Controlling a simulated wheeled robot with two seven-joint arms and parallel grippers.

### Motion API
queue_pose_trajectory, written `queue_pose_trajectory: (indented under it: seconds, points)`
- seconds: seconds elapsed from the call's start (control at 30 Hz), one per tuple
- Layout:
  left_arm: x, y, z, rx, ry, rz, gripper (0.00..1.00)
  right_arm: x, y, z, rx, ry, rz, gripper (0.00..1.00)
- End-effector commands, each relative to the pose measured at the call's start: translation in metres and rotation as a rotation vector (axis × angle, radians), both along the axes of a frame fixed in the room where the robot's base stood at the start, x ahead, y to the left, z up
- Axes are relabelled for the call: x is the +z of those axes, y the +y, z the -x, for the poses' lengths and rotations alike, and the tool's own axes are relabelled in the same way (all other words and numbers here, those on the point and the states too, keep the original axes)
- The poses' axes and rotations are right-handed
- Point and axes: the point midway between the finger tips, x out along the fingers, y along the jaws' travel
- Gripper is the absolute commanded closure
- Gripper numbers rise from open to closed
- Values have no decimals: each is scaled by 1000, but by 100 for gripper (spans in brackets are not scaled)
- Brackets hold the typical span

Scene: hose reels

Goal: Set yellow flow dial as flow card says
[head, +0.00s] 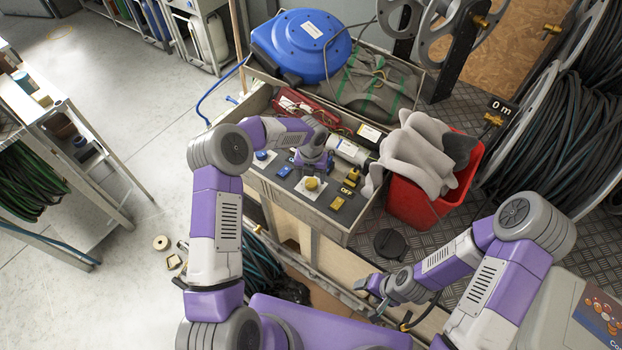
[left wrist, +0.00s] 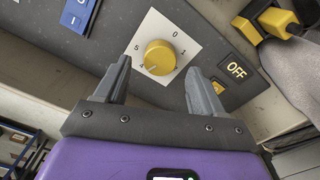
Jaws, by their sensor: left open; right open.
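The yellow flow dial (head: 312,183) is a round knob on a white square plate on the grey panel. In the left wrist view the dial (left wrist: 159,56) has a scale where 0, 1, 5 and a partly hidden 4 show. A mark on its rim points to the lower left, near the 4. My left gripper (head: 314,172) is open just above it; in the left wrist view its fingers (left wrist: 159,78) stand either side of the knob, apart from it. My right gripper (head: 367,285) is open and empty, low over the front. A white card (head: 370,132) lies behind the panel; its text is unreadable and I cannot tell if it is the flow card.
An OFF label (left wrist: 236,70) and a yellow switch (left wrist: 275,20) sit right of the dial. A blue dial (head: 261,155) is to its left. A red bin (head: 428,205) with grey cloth stands close on the right. A blue hose reel (head: 300,45) is behind.

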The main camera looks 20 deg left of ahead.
Motion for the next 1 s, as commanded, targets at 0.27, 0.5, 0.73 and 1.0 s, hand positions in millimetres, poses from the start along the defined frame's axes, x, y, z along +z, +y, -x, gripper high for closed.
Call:
queue_pose_trajectory:
  seconds: [0.27,0.5,0.73,1.0]
  points:
    - [41,0,0,-1,-1,-1,31,6,0,0,0,0,0,31]
    - [46,0,0,-1,0,-1,31,7,0,0,0,0,0,31]
    - [46,0,0,-1,0,-1,31,7,0,0,0,0,0,31]
    - [46,0,0,-1,1,-1,31,7,0,0,0,-1,0,31]
